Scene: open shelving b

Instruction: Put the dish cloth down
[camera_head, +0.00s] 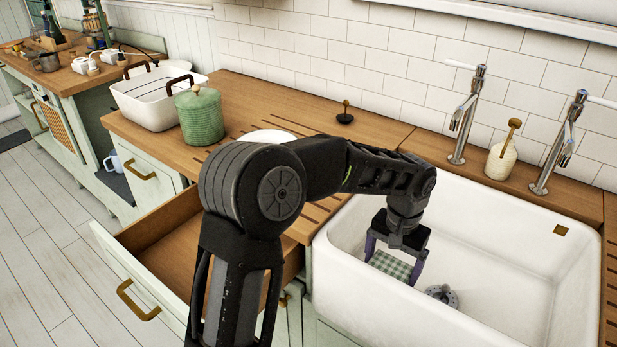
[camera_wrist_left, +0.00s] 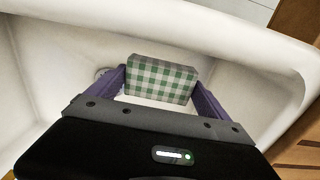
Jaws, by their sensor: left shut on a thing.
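The dish cloth (camera_head: 391,265) is a green and white checked, folded block. It is in my left gripper (camera_head: 394,268), whose two purple fingers hold it from both sides. The left wrist view shows the cloth (camera_wrist_left: 161,79) between the fingertips of the left gripper (camera_wrist_left: 160,83). The gripper points down inside the white sink (camera_head: 530,262), near its left wall. I cannot tell whether the cloth touches the sink bottom. My right gripper is not in view.
A metal drain (camera_head: 441,296) lies in the sink right of the cloth. An open, empty drawer (camera_head: 180,255) juts out at left.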

